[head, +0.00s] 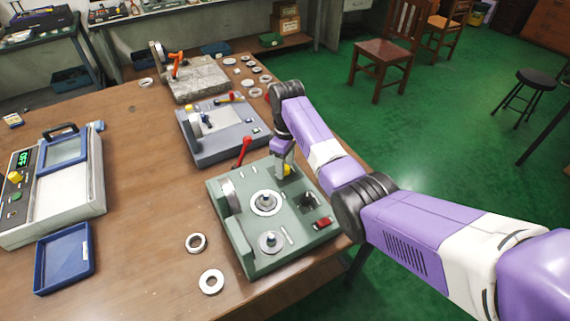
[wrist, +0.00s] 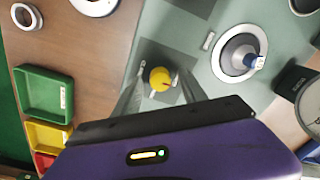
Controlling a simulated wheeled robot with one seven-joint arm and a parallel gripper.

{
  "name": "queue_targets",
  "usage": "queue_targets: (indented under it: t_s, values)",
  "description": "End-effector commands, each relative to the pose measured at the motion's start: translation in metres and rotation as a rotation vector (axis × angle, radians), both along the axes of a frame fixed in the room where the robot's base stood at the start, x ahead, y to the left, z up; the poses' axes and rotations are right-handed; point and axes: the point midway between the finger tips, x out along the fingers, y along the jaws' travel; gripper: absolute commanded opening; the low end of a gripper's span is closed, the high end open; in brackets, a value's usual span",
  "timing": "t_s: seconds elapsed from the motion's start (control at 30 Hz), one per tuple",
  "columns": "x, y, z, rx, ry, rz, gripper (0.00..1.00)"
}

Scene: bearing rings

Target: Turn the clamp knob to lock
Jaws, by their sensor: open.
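A round yellow knob (wrist: 160,79), which looks to be the clamp knob, stands on the green fixture (head: 224,209). In the head view only a little of the knob (head: 287,170) shows beside my gripper. My gripper (wrist: 161,86) points down over it, with one finger on each side of the knob in the wrist view. The fingers are open; I cannot tell whether they touch it. A metal ring (wrist: 220,66) sits around a spindle on the fixture, to the right of the knob in the wrist view. The ring (head: 257,210) also shows in the head view.
A red lever (head: 243,151) rises at the fixture's back edge. A grey-blue fixture (head: 228,146) stands behind it. Two loose rings, one nearer (head: 211,282) and one farther (head: 196,243), lie on the table left of the green fixture. Small bins, one green (wrist: 45,70), show in the wrist view.

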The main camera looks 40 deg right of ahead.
Motion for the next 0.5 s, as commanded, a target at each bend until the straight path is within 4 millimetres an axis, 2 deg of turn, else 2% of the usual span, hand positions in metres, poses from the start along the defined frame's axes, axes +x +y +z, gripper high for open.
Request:
queue_targets:
  t_s: [0.13,0.37,0.5]
  values:
    - [0.0,0.0001,-0.0001,0.0,0.0,0.0,0.48]
    - [0.0,0.0001,0.0,0.0,0.0,0.0,0.03]
    - [-0.0001,0.0002,0.0001,0.0,0.0,-0.001,0.0]
